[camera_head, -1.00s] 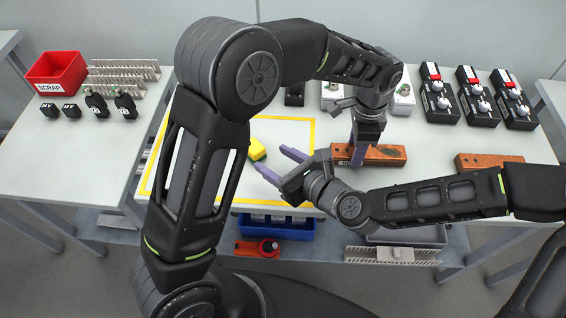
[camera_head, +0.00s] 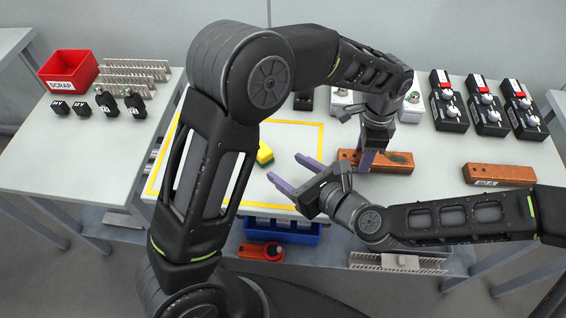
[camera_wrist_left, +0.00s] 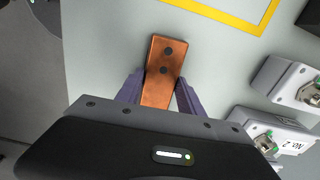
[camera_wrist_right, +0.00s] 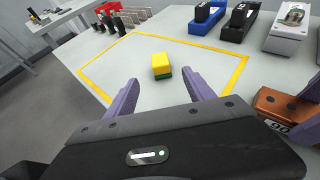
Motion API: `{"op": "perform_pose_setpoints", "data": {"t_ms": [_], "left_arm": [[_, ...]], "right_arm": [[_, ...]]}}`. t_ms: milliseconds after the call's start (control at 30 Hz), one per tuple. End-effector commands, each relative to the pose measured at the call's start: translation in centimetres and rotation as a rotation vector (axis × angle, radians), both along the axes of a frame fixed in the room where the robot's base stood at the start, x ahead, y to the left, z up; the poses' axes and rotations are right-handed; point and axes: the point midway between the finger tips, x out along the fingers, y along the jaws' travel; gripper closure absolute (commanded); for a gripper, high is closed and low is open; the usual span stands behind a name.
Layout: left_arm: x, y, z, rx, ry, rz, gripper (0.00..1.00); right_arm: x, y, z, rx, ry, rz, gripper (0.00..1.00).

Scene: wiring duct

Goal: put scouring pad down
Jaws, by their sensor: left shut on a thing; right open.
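The scouring pad (camera_head: 265,153), yellow with a green layer below, lies on the table inside the yellow outline. It also shows in the right wrist view (camera_wrist_right: 161,66), beyond the fingers and touching neither. My right gripper (camera_head: 293,173) is open and empty, a short way to the right and front of the pad. My left gripper (camera_head: 367,160) is shut on a copper-brown block (camera_head: 395,162) that lies at the table's right of the outline. The left wrist view shows this block (camera_wrist_left: 162,62) between its two purple fingers.
A second brown block (camera_head: 498,175) lies to the right. Black switch units (camera_head: 447,108) and white boxes (camera_head: 411,108) stand behind. A red scrap bin (camera_head: 68,70) is far left. A blue bin (camera_head: 283,233) sits below the front edge. The outlined area (camera_wrist_right: 205,92) is clear around the pad.

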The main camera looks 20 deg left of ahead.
Motion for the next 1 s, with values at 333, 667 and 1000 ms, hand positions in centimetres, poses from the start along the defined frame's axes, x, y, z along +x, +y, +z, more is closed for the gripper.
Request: {"op": "perform_pose_setpoints", "data": {"t_ms": [333,667,1000], "left_arm": [[0.0,0.0,0.0,0.000,0.000,0.000,1.00],[0.0,0.0,0.0,0.000,0.000,0.000,1.00],[0.0,0.0,0.0,0.000,0.000,0.000,1.00]], "right_arm": [[0.0,0.0,-0.7,0.001,0.000,-0.001,0.38],[0.5,1.1,-1.2,0.003,0.001,0.001,0.38],[2.7,5.3,-3.2,0.001,0.000,0.001,0.38]]}}
